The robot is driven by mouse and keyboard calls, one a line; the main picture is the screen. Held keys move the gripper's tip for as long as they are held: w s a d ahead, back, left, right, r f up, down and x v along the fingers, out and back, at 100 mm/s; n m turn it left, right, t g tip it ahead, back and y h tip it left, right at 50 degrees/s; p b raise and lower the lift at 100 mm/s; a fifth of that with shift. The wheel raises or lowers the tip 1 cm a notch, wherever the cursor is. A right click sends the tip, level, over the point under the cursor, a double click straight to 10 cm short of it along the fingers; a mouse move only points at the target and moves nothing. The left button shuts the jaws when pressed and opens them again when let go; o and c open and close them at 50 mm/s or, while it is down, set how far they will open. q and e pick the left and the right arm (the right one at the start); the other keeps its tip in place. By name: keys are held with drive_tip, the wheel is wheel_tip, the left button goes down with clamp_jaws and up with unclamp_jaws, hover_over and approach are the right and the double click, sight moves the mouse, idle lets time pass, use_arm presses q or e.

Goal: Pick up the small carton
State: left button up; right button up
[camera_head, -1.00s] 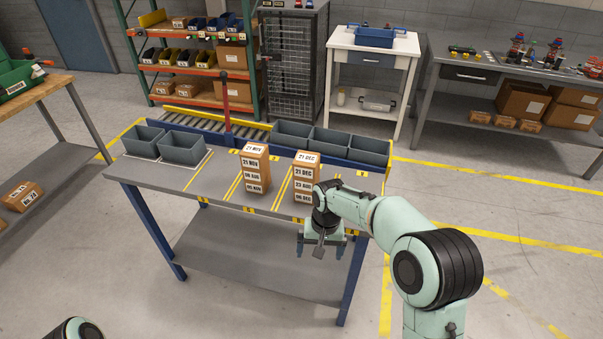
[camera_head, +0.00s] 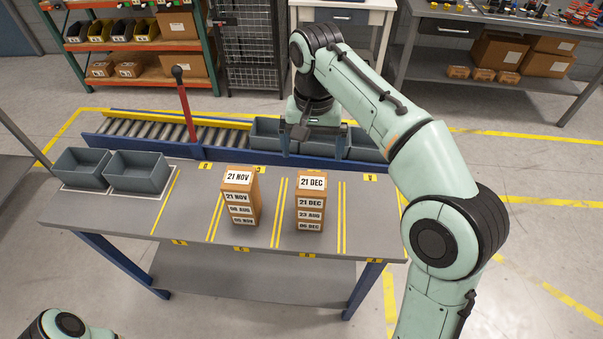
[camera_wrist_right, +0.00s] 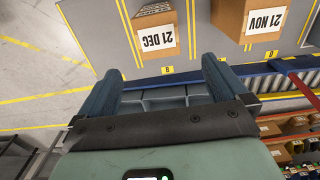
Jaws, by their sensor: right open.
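Two stacks of small brown cartons with white date labels stand on the grey table (camera_head: 125,218). The left stack (camera_head: 240,198) has 21 NOV on top, the right stack (camera_head: 311,203) 21 DEC. In the right wrist view the 21 DEC stack (camera_wrist_right: 155,30) is at the top middle and the 21 NOV stack (camera_wrist_right: 250,20) at the top right. My right gripper (camera_head: 314,142) is open and empty, behind the stacks and over the grey bins at the table's back edge. Its spread fingers (camera_wrist_right: 158,85) show no carton between them. My left gripper is out of view.
Grey bins (camera_head: 265,132) stand in a row at the back, partly hidden by my right arm. A roller conveyor (camera_head: 150,128) with a red post (camera_head: 184,105) runs along the back. Two more grey bins (camera_head: 140,172) sit at the table's left. The table front is clear.

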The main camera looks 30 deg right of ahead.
sight(312, 183)
drive_tip(key=f, duration=0.2)
drive_tip(key=f+b, duration=0.1)
drive_tip(key=f, duration=0.1)
drive_tip(key=s+f+b, duration=0.1)
drive_tip(key=f, duration=0.2)
drive_tip(key=shift+f, duration=0.6)
drive_tip(key=f, duration=0.2)
drive_tip(key=f+b, duration=0.1)
drive_tip(key=f, duration=0.1)
drive_tip(key=shift+a+f, duration=0.2)
drive_tip(key=shift+f, duration=0.1)
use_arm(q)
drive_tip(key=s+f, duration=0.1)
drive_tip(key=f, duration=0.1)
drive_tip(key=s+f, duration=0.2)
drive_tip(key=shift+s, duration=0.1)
use_arm(e)
drive_tip(key=shift+r, duration=0.1)
drive_tip(key=c, duration=1.2)
